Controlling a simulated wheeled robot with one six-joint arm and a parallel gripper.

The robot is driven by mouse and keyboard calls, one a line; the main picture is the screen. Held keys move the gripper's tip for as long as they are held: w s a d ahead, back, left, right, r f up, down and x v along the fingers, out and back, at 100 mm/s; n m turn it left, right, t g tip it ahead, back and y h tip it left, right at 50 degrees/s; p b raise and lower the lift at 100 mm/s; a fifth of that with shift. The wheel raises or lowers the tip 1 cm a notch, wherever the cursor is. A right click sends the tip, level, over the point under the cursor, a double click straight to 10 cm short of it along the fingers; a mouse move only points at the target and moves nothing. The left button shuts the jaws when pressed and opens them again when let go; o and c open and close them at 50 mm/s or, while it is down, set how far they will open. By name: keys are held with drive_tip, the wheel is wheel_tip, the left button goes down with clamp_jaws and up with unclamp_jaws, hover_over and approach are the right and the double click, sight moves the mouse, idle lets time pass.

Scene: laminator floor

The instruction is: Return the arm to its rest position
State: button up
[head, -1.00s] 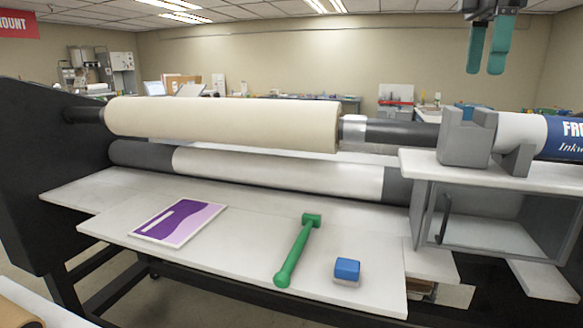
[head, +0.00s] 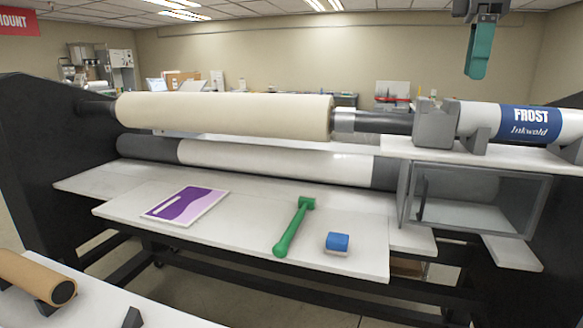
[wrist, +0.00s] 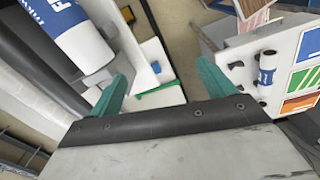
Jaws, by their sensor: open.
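My gripper (head: 480,52) hangs at the top right of the head view, in the air above the blue-labelled roll and apart from everything. Its teal fingers overlap there, so the gap hardly shows. In the wrist view the two teal fingers of my gripper (wrist: 162,84) stand wide apart with nothing held between them. The rest position itself is not marked in view.
The laminator bears a cream roll (head: 225,116). On its white table (head: 235,240) lie a purple print (head: 186,205), a green tool (head: 293,228) and a blue-topped block (head: 337,243). A "FROST" roll (head: 530,122) sits right; a brown roll (head: 38,277) lies front left.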

drive_tip(key=s+f+m, duration=0.4)
drive_tip(key=s+f, duration=0.3)
drive_tip(key=f, duration=0.3)
drive_tip(key=s+a+f+m, duration=0.1)
drive_tip(key=s+f+m, duration=0.3)
drive_tip(key=s+f, duration=0.3)
drive_tip(key=s+f+m+t, duration=0.1)
drive_tip(key=s+f+m, duration=0.3)
drive_tip(key=f, duration=1)
drive_tip(key=s, duration=0.3)
drive_tip(key=shift+s+a+f, duration=0.2)
drive_tip(key=shift+a+f, duration=0.05)
drive_tip(key=shift+a, duration=0.15)
